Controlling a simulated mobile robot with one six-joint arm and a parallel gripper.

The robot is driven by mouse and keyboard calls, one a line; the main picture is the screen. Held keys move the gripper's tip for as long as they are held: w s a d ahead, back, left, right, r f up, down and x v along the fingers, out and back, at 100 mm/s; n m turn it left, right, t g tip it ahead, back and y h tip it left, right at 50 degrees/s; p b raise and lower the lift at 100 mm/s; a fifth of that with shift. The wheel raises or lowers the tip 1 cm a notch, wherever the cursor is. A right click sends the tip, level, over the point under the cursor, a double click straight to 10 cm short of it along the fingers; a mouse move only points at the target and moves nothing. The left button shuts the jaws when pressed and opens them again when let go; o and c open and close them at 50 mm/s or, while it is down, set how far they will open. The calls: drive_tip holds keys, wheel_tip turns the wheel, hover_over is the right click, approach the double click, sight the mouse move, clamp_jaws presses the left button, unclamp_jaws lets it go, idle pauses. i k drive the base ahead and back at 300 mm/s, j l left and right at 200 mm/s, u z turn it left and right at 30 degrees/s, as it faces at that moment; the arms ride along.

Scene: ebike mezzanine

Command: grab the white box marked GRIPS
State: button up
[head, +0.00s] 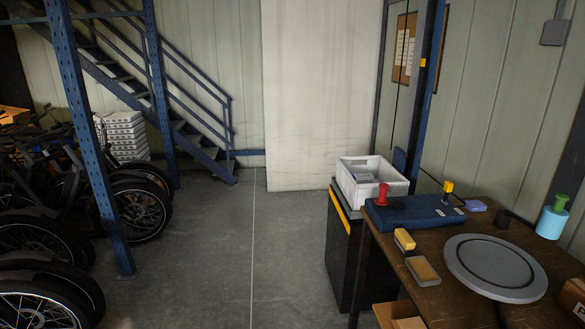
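No marking that reads GRIPS can be made out in the head view. An open white crate (352,190) stands on a black cabinet with a yellow edge, right of the middle; some small grey and white items lie inside it. A stack of white boxes or trays (125,136) stands on the floor at the left, behind the bikes; any print on it is too small to read. I cannot tell whether either is the box with the GRIPS mark. My gripper is not in view.
A brown workbench (391,268) at the right holds a grey round plate (495,267), a blue flat case (415,214), yellow blocks and a light-blue bottle (551,221). Bikes (137,208) and a blue post (92,130) crowd the left. The grey floor (225,240) between is clear.

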sight(361, 178)
drive_tip(key=i, duration=0.75)
drive_tip(key=i+z, duration=0.1)
drive_tip(key=i, duration=0.6)
drive_tip(key=i+j, duration=0.15)
drive_tip(key=i, duration=0.6)
drive_tip(key=i+j+z, duration=0.15)
drive_tip(key=i, duration=0.55)
drive_tip(key=i+j+z, duration=0.15)
drive_tip(key=i+z, duration=0.25)
drive_tip(key=i+j+z, duration=0.2)
drive_tip(key=i+z, duration=0.25)
drive_tip(key=i+j+z, duration=0.25)
drive_tip(key=z, duration=0.15)
drive_tip(key=i+j+z, duration=0.2)
drive_tip(key=j+z, duration=0.2)
drive_tip(key=j, duration=0.2)
drive_tip(key=i+j+z, duration=0.2)
drive_tip(key=j+z, duration=0.25)
